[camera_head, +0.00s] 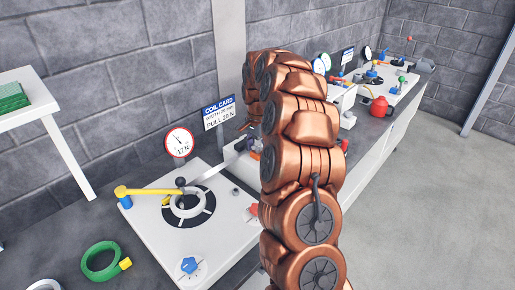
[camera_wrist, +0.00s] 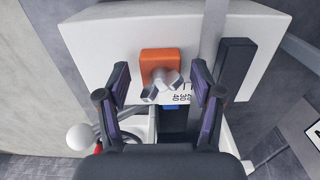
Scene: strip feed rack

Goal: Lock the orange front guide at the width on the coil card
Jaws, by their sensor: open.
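In the wrist view the orange front guide (camera_wrist: 160,58) is a small block on a white plate (camera_wrist: 105,40). A silver wing-shaped knob (camera_wrist: 152,90) is at its near edge. My gripper (camera_wrist: 160,70) is open, one purple-padded finger on each side of the guide and knob, with gaps on both sides. A printed number scale (camera_wrist: 184,97) shows partly beside the knob; its reading is unclear. In the head view the coil card (camera_head: 218,113) is a blue and white sign; its pull line reads 26 N, its width is too small to read. My arm mostly hides the gripper there.
A black block (camera_wrist: 236,68) and a grey strip (camera_wrist: 211,22) lie right of the guide. A white ball (camera_wrist: 80,137) is at lower left. In the head view a dial (camera_head: 179,143) reads about 17 N by the coil holder (camera_head: 150,222). A red kettle-like object (camera_head: 379,110) stands farther back.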

